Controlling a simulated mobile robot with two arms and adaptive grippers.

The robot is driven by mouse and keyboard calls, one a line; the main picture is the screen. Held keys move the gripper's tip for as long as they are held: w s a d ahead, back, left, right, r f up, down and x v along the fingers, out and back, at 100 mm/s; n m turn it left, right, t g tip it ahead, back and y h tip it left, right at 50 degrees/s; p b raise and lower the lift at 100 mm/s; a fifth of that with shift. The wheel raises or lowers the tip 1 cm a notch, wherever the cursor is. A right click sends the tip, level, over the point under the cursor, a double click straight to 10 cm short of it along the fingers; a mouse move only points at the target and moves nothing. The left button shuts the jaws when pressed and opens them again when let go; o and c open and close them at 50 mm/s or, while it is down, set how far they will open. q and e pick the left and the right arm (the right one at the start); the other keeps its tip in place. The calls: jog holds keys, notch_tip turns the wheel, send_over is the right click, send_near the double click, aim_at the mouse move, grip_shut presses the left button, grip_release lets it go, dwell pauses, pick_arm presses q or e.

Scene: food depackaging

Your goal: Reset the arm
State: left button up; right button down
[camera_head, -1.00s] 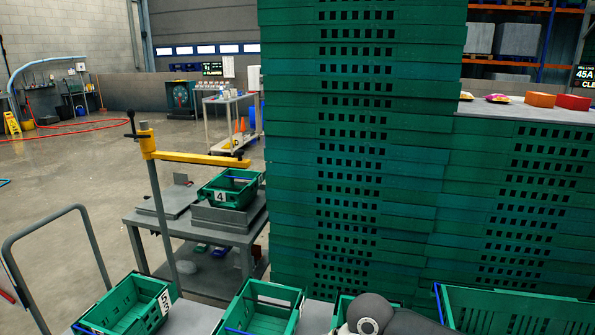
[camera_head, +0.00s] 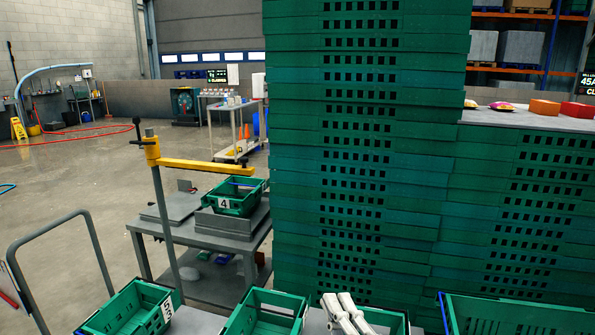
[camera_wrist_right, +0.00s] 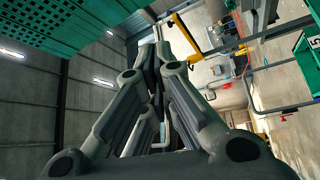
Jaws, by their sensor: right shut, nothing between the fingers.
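My right gripper (camera_head: 341,304) shows at the bottom edge of the head view, in front of a green crate (camera_head: 385,318). Its pale fingers point up and slightly left. In the right wrist view the gripper (camera_wrist_right: 158,58) has its dark fingers together at the tips, with nothing between them. The rest of my right arm is hidden below the head view. My left gripper is not in view.
A tall stack of green crates (camera_head: 365,150) fills the middle. Open green crates, one marked 53 (camera_head: 133,310) and another beside it (camera_head: 265,314), line the front. Crate 4 (camera_head: 238,196) sits on a grey table (camera_head: 230,240) under a yellow arm (camera_head: 205,166). Open floor (camera_head: 70,180) lies left.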

jog(key=s+d+f+m+g+h, duration=0.35)
jog(key=d+f+m, duration=0.2)
jog(key=f, duration=0.35)
jog(key=s+d+f+m+g+h, duration=0.35)
jog(key=d+f+m, duration=0.2)
jog(key=f, duration=0.35)
jog(key=s+d+f+m+g+y, duration=0.1)
jog(key=s+f+m+g, duration=0.3)
jog(key=s, duration=0.5)
jog(key=s+d+f+m+g, duration=0.1)
jog(key=s+f+g, duration=0.45)
jog(key=s, duration=0.45)
notch_tip(320, 180, down, 25)
jog(key=s+d+f+g, duration=0.2)
jog(key=s+d+f, duration=0.1)
jog(key=s+f, duration=1.4)
jog(key=shift+s+f, duration=0.15)
jog(key=shift+s, duration=0.05)
